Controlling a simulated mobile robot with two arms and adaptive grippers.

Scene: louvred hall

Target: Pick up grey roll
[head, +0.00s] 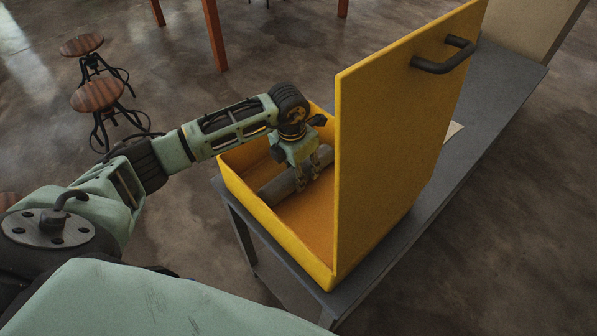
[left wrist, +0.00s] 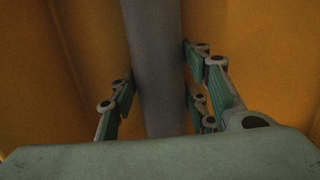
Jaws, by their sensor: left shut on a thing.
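The grey roll (head: 280,186) lies inside the yellow box (head: 278,226), near its back left part. The box's tall lid stands open on its right side. My left gripper (head: 308,184) reaches down into the box with its fingers at the roll. In the left wrist view the roll (left wrist: 155,70) runs between the fingers of my left gripper (left wrist: 160,108), which is shut on it. Whether the roll touches the box floor is hard to tell. My right gripper is not in view.
The box stands on a grey bench (head: 480,120) that runs to the back right. The open lid (head: 400,130) with its dark handle (head: 442,60) forms a high wall. Wooden stools (head: 97,95) and an orange-legged table (head: 214,35) stand on the floor behind.

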